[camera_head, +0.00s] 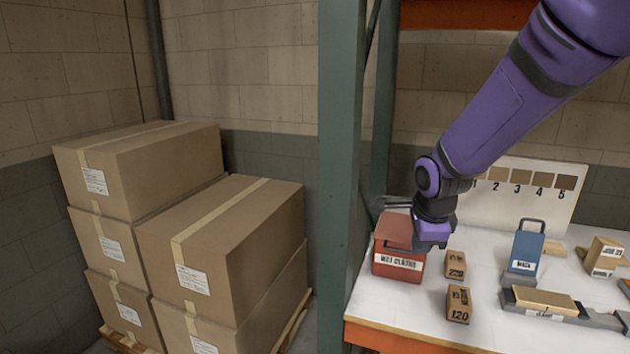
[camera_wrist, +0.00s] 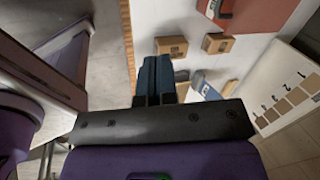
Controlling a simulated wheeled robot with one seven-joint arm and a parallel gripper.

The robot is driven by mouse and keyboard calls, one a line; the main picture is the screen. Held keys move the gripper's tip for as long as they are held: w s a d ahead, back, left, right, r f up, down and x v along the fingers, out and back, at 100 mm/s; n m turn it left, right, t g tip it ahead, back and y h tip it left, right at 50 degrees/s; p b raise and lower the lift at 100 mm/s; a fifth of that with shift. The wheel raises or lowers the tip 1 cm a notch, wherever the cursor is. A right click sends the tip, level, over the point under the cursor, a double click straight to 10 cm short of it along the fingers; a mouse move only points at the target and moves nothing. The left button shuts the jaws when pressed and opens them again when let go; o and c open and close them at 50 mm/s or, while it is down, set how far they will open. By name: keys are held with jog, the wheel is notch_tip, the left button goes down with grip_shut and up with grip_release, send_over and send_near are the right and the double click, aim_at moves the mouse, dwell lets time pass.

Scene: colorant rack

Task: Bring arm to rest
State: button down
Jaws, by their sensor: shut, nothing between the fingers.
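My gripper (camera_head: 432,238) hangs at the end of my purple arm, in front of the upper right part of a red box (camera_head: 392,262) on the white shelf (camera_head: 392,302). In the wrist view its two dark fingers (camera_wrist: 157,78) lie side by side, shut and empty. In the head view the fingertips are hard to make out. I cannot tell how far the gripper is from the box.
Two small brown blocks (camera_head: 456,263) (camera_head: 458,304) stand right of the red box. A numbered swatch board (camera_head: 525,205) stands behind. A green post (camera_head: 340,180) rises left; stacked cartons (camera_head: 235,250) stand beyond it.

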jog(key=s+d+r+n, duration=0.2)
jog(key=s+r+n, duration=0.3)
jog(key=s, duration=0.3)
jog(key=s+d+r+n+t, duration=0.1)
jog(key=s+d+r+n, duration=0.1)
jog(key=s+r+n, duration=0.3)
jog(key=s+d+r+n, duration=0.3)
jog(key=s+r+n, duration=0.2)
jog(key=s+n, duration=0.4)
jog(key=shift+s+r+n+t+y, duration=0.3)
jog(key=shift+s, duration=1)
